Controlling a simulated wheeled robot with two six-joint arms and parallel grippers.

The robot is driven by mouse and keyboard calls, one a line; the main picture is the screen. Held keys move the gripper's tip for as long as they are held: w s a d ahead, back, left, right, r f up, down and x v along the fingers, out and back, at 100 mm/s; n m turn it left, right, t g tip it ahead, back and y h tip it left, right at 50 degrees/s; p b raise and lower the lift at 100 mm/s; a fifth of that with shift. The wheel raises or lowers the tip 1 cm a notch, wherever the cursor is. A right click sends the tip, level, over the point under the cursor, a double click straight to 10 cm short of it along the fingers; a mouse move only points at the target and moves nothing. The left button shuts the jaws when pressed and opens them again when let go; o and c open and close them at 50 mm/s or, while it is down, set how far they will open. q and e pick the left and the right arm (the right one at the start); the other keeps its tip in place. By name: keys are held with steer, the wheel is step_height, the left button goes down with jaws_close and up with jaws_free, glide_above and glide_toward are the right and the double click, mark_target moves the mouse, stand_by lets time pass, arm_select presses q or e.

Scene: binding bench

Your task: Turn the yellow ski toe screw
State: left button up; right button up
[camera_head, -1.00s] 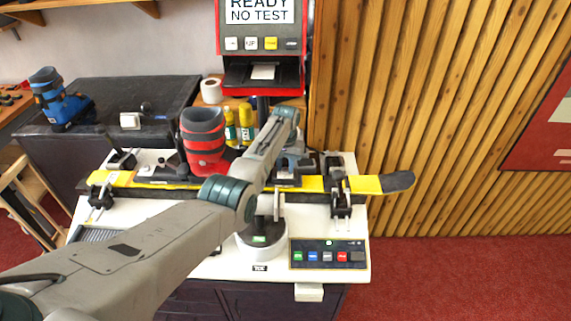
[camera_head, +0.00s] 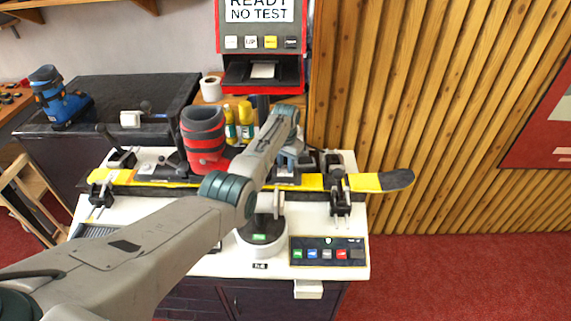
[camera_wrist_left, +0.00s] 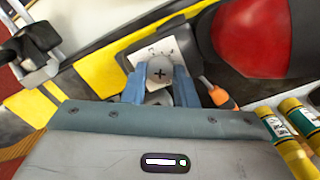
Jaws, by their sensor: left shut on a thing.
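The yellow and black ski (camera_head: 365,183) lies across the white bench, held near both ends. In the left wrist view, its yellow part (camera_wrist_left: 98,72) runs diagonally under the dark toe piece (camera_wrist_left: 187,42). The toe screw (camera_wrist_left: 160,72) is a round grey head with a cross slot, beside a white marked scale plate (camera_wrist_left: 152,52). My left gripper (camera_wrist_left: 161,86) has its blue fingers shut on the screw, one on each side. In the head view, my left gripper (camera_head: 290,160) is over the ski, right of the red boot, and its arm hides the screw. My right gripper is not in view.
The red boot (camera_head: 203,140) stands close to the left gripper. Black clamps (camera_head: 340,197) rise at the ski. A button panel (camera_head: 327,252) is at the front right.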

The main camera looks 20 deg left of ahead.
mark_target(286, 167)
arm_select(q)
steer(key=o, duration=1)
steer(key=shift+r, duration=0.1)
step_height(286, 167, up, 11)
steer(key=b, duration=0.3)
steer(key=shift+s+f, duration=0.1)
steer(key=shift+f, duration=0.1)
